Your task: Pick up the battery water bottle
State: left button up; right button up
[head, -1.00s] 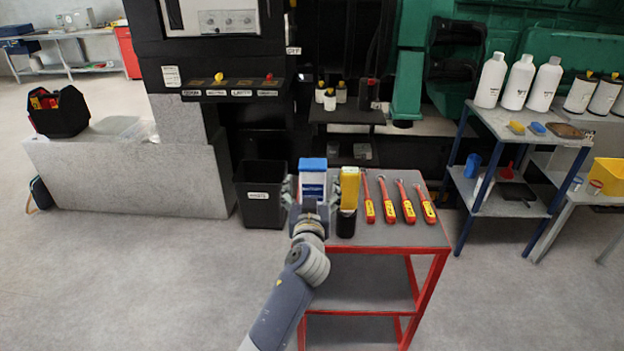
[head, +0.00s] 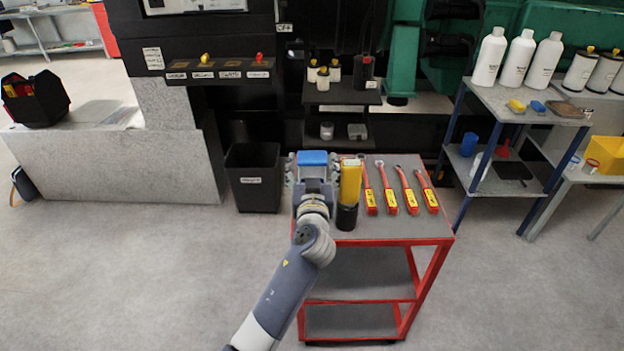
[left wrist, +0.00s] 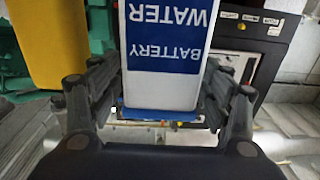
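The battery water bottle (head: 313,157) is a white box-shaped bottle with a blue top and stands out at the left end of the red-framed cart's top. In the left wrist view the bottle (left wrist: 166,85) fills the space between the fingers, with its blue "BATTERY WATER" label upside down. My right gripper is out of view.
A yellow item with a black base (head: 349,190) stands close right of the bottle. Several red-and-yellow tools (head: 411,200) lie farther right on the cart (head: 400,228). A black bin (head: 255,185) stands left. A shelf table (head: 500,100) with white bottles is at right.

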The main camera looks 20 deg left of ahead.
pick_arm(q)
jog(key=shift+w+a+f, duration=0.1)
jog(key=shift+w, duration=0.05)
jog(key=c, duration=0.7)
jog(key=shift+o, duration=0.2)
jog(key=shift+r, duration=0.4)
notch_tip(320, 180, up, 10)
jog(key=shift+r+p, duration=0.1)
jog(key=shift+p, duration=0.3)
jog(key=shift+r+p, duration=0.45)
jog(key=shift+r, duration=0.25)
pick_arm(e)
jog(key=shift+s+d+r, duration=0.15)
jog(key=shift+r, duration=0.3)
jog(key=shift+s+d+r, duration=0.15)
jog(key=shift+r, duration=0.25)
pick_arm(q)
jog(key=shift+f, duration=0.1)
